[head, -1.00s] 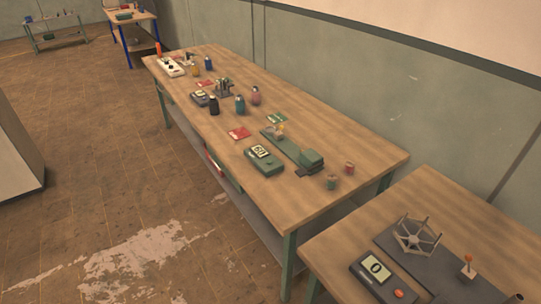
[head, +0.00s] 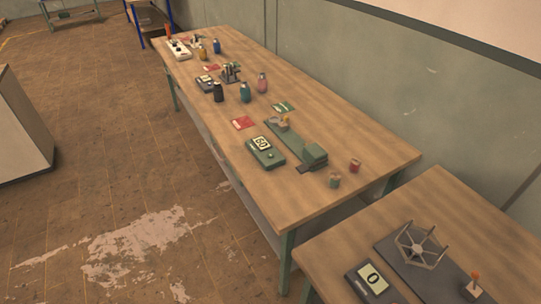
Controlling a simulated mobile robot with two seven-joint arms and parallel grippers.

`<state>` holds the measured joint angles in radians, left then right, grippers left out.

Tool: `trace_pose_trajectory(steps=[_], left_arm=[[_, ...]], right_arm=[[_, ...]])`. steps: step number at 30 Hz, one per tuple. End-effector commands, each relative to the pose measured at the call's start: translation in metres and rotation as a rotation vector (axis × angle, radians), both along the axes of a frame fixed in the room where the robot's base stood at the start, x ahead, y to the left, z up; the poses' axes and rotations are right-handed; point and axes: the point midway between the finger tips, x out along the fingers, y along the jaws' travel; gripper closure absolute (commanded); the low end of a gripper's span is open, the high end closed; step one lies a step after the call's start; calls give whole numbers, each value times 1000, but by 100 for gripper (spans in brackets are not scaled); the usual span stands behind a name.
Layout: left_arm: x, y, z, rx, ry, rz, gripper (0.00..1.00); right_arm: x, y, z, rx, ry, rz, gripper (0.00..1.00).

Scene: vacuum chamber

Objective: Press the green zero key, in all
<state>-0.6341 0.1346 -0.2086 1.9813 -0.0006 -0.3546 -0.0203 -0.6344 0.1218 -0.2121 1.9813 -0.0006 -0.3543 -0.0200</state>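A green box-shaped unit (head: 265,151) lies on the long wooden table, near its front edge. It has a pale display (head: 261,143) with dark digits, too small to read surely. A small light green key (head: 271,156) shows on its top beside the display. A dark unit (head: 361,288) on the nearer table at the lower right has a display (head: 373,278) reading 0. Neither of my grippers is in view.
The long table (head: 340,125) also bears a green slide-like fixture (head: 297,146), red card (head: 243,122), several bottles and small jars. A spoked metal frame (head: 420,245) stands on the nearer table (head: 440,195). Brown floor (head: 110,170) is open at left.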

Motion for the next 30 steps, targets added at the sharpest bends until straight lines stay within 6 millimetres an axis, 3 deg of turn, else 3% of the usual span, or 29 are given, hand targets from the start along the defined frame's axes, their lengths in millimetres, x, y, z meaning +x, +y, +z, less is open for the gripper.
trace_pose_trajectory(steps=[1,8,30], left_arm=[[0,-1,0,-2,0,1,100],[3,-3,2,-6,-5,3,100],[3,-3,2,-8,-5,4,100]], right_arm=[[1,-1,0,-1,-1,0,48],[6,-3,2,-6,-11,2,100],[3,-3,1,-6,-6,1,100]])
